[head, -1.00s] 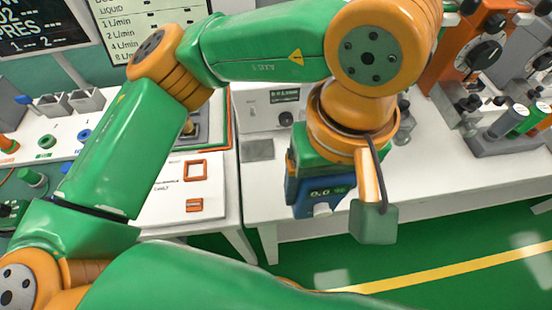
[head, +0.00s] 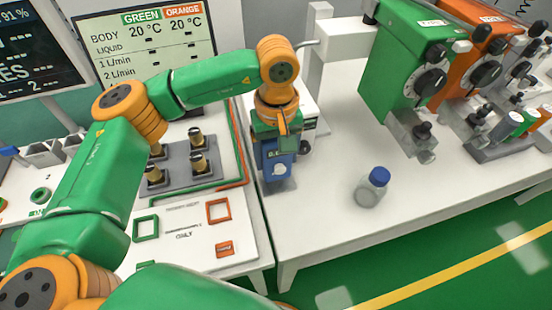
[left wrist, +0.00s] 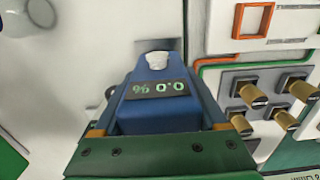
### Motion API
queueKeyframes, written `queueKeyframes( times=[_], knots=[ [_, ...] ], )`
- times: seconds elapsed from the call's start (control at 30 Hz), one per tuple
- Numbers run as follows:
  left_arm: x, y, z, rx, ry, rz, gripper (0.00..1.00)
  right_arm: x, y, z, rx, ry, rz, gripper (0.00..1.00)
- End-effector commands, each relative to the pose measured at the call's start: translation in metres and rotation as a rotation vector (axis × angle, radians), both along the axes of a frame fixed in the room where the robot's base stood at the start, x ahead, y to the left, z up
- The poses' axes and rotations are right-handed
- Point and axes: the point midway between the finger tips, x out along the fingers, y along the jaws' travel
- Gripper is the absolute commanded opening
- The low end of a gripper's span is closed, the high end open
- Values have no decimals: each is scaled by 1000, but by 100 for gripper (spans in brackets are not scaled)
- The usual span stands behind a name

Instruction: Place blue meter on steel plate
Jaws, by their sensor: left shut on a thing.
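The blue meter (head: 276,163) with a lit display is in my left gripper (head: 277,147), over the near left part of the white table. A grey corner of the plate (left wrist: 150,45) shows beyond the knob in the left wrist view. I cannot tell whether the meter touches the plate. My right gripper is out of view.
A bottle with a blue cap (head: 371,188) stands to the right on the white table. A white device (head: 308,125) is close behind my gripper. Brass fittings (head: 198,160) stand on the left panel. Green and orange vaporizers (head: 415,75) are at the back right.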

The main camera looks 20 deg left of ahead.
Motion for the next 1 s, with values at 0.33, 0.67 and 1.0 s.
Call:
queueKeyframes(
  times=[0.33, 0.67, 1.0],
  knots=[
    [1, 1, -32, -1, -1, 2, 0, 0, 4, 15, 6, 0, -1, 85],
    [1, 1, -34, 0, 0, 2, 100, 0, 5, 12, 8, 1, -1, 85],
    [2, 0, -14, -2, -6, 2, 100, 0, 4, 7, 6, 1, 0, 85]
  ],
)
